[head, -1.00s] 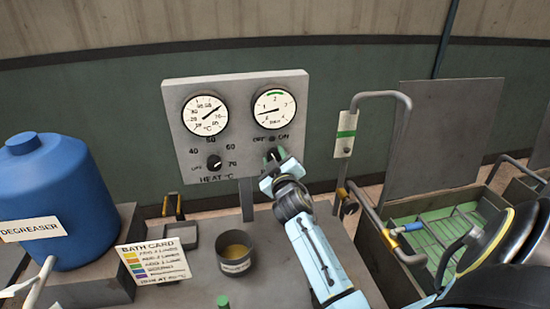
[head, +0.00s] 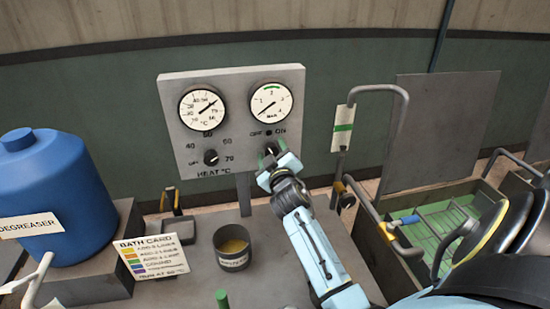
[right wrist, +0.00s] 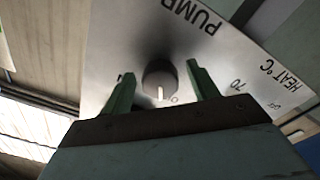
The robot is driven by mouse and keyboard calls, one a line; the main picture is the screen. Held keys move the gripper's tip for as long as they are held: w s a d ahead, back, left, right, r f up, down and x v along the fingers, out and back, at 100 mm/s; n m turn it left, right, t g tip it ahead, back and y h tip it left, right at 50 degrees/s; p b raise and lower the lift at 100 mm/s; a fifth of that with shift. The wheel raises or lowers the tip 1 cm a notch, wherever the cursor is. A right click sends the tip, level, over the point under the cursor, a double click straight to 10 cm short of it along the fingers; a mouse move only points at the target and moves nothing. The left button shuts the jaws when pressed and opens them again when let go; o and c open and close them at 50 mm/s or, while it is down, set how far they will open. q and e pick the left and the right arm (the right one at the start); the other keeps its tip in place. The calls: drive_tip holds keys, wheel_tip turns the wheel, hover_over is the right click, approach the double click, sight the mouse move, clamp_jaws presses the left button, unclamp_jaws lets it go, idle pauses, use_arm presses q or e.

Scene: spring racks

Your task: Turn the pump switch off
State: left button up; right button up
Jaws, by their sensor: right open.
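The pump switch is a round dark knob (right wrist: 160,78) on the grey panel (head: 228,153), above the PUMP lettering in the right way up of the panel. My right gripper (head: 268,165) is at the knob and hides most of it in the head view. In the right wrist view its two green fingers (right wrist: 157,88) are open on either side of the knob, with gaps visible. The knob's white mark points down in that view, towards a partly hidden letter. OFF and ON are printed around a small dark dot (head: 269,132). My left gripper is not seen.
The bar gauge (head: 270,102) reads low. A temperature gauge (head: 202,109) and heat knob (head: 211,157) are left of it. A bent pipe (head: 400,130) rises on the right. A blue degreaser jug (head: 50,185), card (head: 152,257) and cup (head: 232,262) stand on the bench.

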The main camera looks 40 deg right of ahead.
drive_tip(key=b+v, duration=0.1)
drive_tip(key=v, duration=1.2)
drive_tip(key=shift+s+b, duration=0.15)
drive_tip(key=shift+b, duration=0.15)
drive_tip(key=shift+f, duration=0.1)
